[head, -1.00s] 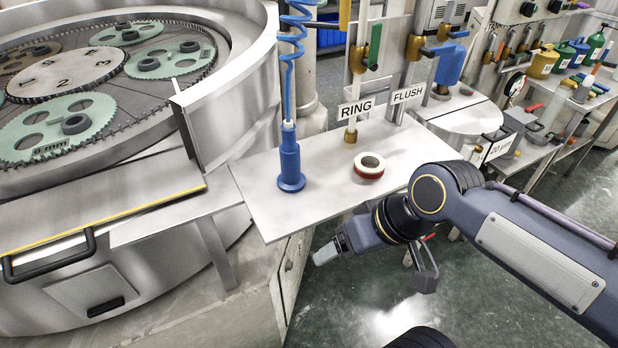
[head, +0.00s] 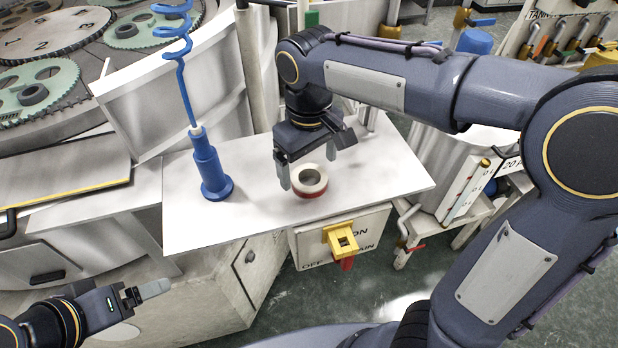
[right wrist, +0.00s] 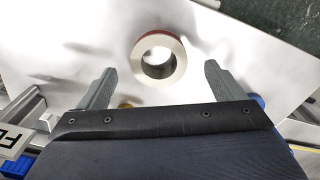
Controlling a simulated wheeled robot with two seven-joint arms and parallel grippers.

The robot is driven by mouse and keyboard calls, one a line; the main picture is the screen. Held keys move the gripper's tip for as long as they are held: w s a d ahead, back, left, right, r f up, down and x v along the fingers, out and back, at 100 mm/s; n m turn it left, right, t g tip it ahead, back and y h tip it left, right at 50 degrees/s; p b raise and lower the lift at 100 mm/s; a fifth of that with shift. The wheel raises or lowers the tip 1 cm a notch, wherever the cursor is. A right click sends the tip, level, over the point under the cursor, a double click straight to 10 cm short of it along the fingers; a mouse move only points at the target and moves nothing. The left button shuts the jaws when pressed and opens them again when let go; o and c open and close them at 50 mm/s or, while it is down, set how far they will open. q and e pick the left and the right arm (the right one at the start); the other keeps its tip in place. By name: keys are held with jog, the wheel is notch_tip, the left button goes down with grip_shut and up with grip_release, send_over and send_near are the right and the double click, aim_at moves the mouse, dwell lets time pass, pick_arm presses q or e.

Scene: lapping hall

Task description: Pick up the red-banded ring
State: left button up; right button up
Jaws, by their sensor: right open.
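The red-banded ring (head: 311,192), pale on top with a red band round its side, lies flat on the white shelf (head: 385,185). In the right wrist view the ring (right wrist: 176,64) lies ahead of the fingertips, roughly midway between them. My right gripper (head: 308,166) is open and empty, pointing down over the ring with its fingers spread to either side. In the right wrist view the right gripper's fingers (right wrist: 160,75) do not touch the ring. My left gripper (head: 148,291) is at the lower left, below the shelf; its opening is unclear.
A blue tool (head: 210,168) with a coiled hose stands on the shelf, left of the ring. A box with a yellow handle (head: 340,238) sits under the shelf's front edge. The lapping machine's plate (head: 55,35) is at the far left. The shelf right of the ring is clear.

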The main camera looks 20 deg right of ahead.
aim_at(309, 172)
jog(key=shift+d+f, duration=0.1)
jog(key=shift+f, duration=1.45)
jog(key=c, duration=1.2)
jog(key=shift+c, duration=0.2)
jog(key=shift+r, duration=0.15)
